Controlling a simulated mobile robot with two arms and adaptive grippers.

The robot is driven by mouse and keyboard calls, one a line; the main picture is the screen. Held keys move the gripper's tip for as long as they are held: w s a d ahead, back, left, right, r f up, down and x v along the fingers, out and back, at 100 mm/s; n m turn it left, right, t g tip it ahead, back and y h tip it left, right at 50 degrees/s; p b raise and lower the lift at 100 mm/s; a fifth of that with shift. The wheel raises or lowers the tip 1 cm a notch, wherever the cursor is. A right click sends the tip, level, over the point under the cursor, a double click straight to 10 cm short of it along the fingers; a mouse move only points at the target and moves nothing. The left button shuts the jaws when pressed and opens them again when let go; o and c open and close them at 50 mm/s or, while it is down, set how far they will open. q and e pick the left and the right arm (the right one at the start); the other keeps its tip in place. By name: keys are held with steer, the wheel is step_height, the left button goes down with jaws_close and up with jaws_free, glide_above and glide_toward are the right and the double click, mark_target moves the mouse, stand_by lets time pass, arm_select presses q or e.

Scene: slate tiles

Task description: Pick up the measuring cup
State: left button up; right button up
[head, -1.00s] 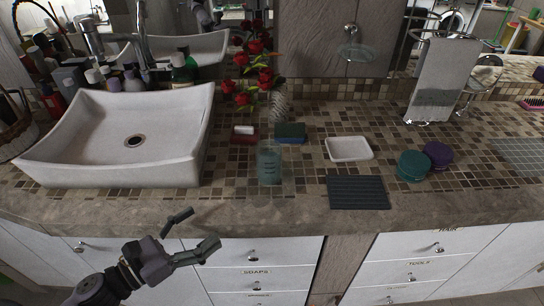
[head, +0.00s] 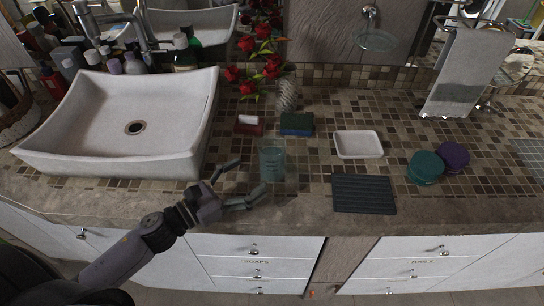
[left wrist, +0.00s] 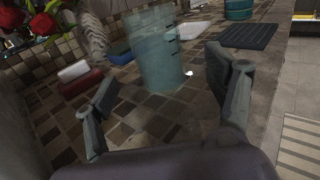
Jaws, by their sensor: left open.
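The measuring cup (head: 272,163) is a clear, bluish upright beaker with dark marks, standing on the tiled counter near its front edge. In the left wrist view the cup (left wrist: 156,52) stands ahead of my fingers, toward the top middle. My left gripper (head: 246,181) is open and empty, just left of the cup and near the counter's front edge. Its two fingers also show in the left wrist view (left wrist: 166,100), spread apart with bare tiles between them; the cup is beyond the tips. My right gripper is not in view.
A white sink (head: 185,140) stands to the left. To the right are a white dish (head: 358,145), a dark ribbed mat (head: 363,194) and round containers (head: 425,168).

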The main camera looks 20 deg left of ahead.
mark_target(262, 168)
arm_select(q)
steer(key=p+x, duration=0.1)
steer(key=x, duration=0.2)
steer(key=shift+w+d, duration=0.1)
steer(key=shift+w, duration=0.05)
steer(key=p+x, duration=0.2)
steer(key=x, duration=0.2)
steer(key=shift+w+d+f, duration=0.1)
steer(key=shift+w, duration=0.35)
steer(key=shift+w+d+f, duration=0.1)
steer(key=shift+w+d, duration=0.05)
steer(key=shift+w, duration=0.05)
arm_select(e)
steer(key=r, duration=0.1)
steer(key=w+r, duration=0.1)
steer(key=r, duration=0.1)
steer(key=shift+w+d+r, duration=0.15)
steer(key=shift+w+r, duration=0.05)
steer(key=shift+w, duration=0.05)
arm_select(q)
steer(key=shift+c, duration=0.7)
steer(key=c, duration=1.3)
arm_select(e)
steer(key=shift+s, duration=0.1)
